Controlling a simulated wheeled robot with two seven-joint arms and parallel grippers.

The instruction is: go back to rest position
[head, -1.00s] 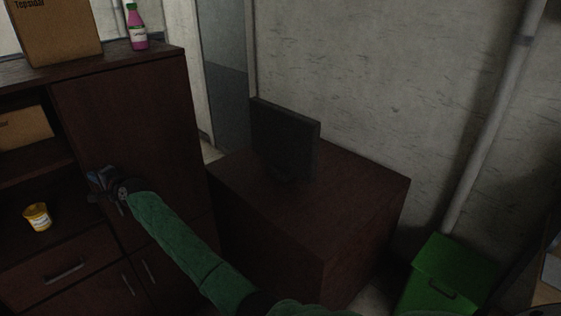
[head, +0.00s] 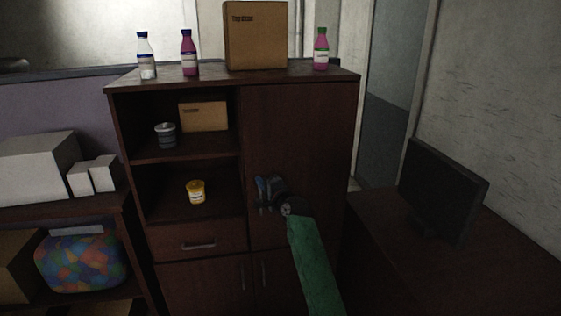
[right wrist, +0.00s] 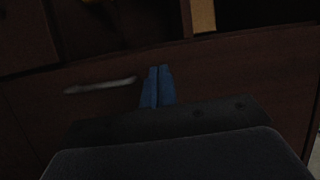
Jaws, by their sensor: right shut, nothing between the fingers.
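My right gripper (head: 264,194) is in front of the tall dark wooden cabinet (head: 300,130), near its right door. Its green-sleeved arm comes up from the bottom of the head view. In the right wrist view its blue fingers (right wrist: 157,86) are together with nothing between them. They point at the dark cabinet front, beside a metal handle (right wrist: 101,86). My left gripper is in neither view.
A yellow tub (head: 196,191) and a grey jar (head: 166,135) stand on the cabinet's open shelves. Several bottles and a cardboard box (head: 255,37) stand on top. A desk with a monitor (head: 442,190) is at right. White boxes (head: 38,167) are at left.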

